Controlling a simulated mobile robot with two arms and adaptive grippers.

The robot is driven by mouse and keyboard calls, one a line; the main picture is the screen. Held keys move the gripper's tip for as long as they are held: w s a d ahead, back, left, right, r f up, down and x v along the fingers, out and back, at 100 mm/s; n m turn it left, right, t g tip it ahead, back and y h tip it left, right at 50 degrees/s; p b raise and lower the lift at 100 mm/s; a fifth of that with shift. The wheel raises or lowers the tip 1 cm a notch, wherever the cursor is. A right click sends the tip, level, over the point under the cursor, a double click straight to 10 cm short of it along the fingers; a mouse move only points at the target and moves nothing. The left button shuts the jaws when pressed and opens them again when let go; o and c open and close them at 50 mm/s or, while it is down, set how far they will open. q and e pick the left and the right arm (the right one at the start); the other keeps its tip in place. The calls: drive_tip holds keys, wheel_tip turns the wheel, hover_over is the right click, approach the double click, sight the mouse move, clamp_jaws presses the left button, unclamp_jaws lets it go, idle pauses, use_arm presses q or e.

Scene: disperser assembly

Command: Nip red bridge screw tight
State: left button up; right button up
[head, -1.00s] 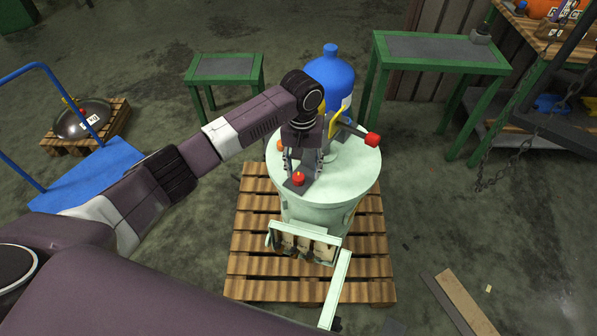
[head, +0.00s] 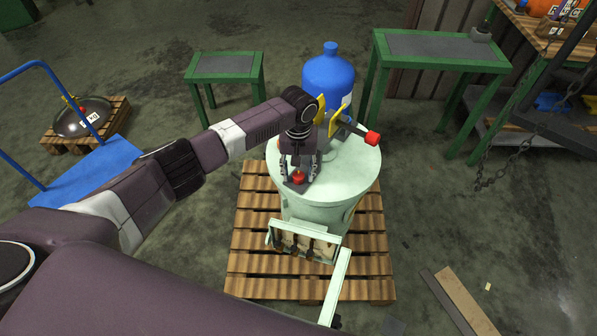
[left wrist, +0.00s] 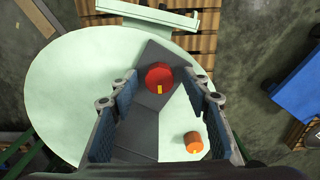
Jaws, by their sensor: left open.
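The red bridge screw (head: 298,177) has a round red head and sits on a dark grey bridge plate on top of the pale green drum (head: 350,170). In the left wrist view the red screw (left wrist: 160,76) shows a small yellow mark on its near side. My left gripper (head: 299,181) points down at the screw, its fingers on either side of it. In the left wrist view its fingers (left wrist: 160,98) are apart, with clear gaps to the screw. An orange screw (left wrist: 193,142) stands on the lid, lower right in that view. My right gripper does not show.
The drum stands on a wooden pallet (head: 250,245). A red-tipped lever (head: 372,138) and yellow parts stick up at the back of the lid. A blue bottle (head: 328,75) stands behind. Green tables (head: 440,62) stand farther back.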

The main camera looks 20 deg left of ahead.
use_arm(q)
drive_tip(key=shift+c, duration=0.4)
drive_tip(key=c, duration=1.1)
